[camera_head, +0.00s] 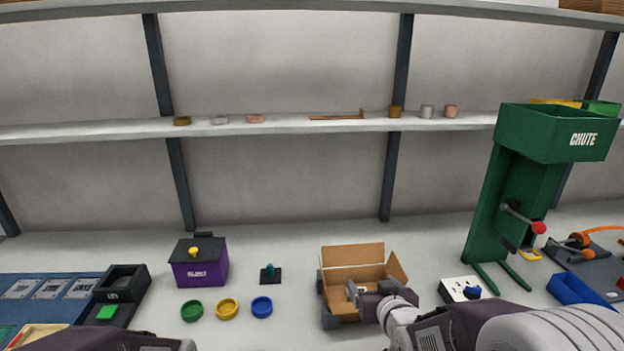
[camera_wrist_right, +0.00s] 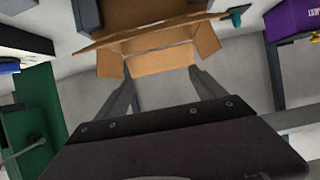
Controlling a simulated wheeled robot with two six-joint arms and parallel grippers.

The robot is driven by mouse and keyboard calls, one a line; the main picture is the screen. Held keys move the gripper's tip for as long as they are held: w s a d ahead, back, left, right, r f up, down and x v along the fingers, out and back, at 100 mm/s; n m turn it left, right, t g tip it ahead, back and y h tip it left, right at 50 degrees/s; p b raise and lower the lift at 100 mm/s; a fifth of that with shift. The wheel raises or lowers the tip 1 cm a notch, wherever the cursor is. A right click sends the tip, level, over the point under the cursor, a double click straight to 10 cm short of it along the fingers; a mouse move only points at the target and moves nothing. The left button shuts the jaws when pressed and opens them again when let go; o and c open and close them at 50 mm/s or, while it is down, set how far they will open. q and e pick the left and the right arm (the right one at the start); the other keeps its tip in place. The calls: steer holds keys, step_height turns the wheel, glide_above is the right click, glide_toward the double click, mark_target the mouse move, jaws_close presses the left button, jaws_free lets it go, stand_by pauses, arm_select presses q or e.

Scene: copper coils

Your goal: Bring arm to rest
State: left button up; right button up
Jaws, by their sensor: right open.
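My right gripper (camera_head: 368,293) is at the open cardboard box (camera_head: 352,256) in the middle of the bench. In the right wrist view the fingers of my right gripper (camera_wrist_right: 160,85) are spread apart with nothing between them, and the box (camera_wrist_right: 205,42) lies just beyond their tips. In the head view the wrist hides part of the box's right front. A part of my left arm (camera_head: 135,340) shows at the bottom left edge; its gripper fingers are not visible.
A purple lidded box (camera_head: 200,268), green (camera_head: 192,311), yellow (camera_head: 227,309) and blue (camera_head: 262,307) rings stand left of the cardboard box. A green chute (camera_head: 505,195) and a blue bin (camera_head: 580,290) stand right. A shelf (camera_head: 280,126) with small pieces runs behind.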

arm_select(q)
step_height(320, 180, up, 4)
steer(key=shift+r+p, duration=0.15)
steer(key=shift+p, duration=0.5)
arm_select(e)
steer(key=s+f+g, duration=0.4)
steer(key=s+g, duration=0.2)
steer(key=s, duration=0.4)
steer(key=s+f+g, duration=0.4)
steer(key=s+g, duration=0.1)
steer(key=s, duration=0.5)
steer(key=shift+s+f+m+g, duration=0.3)
steer(key=shift+s+f+g, duration=0.1)
steer(key=shift+d, duration=0.1)
steer(key=shift+c, duration=0.2)
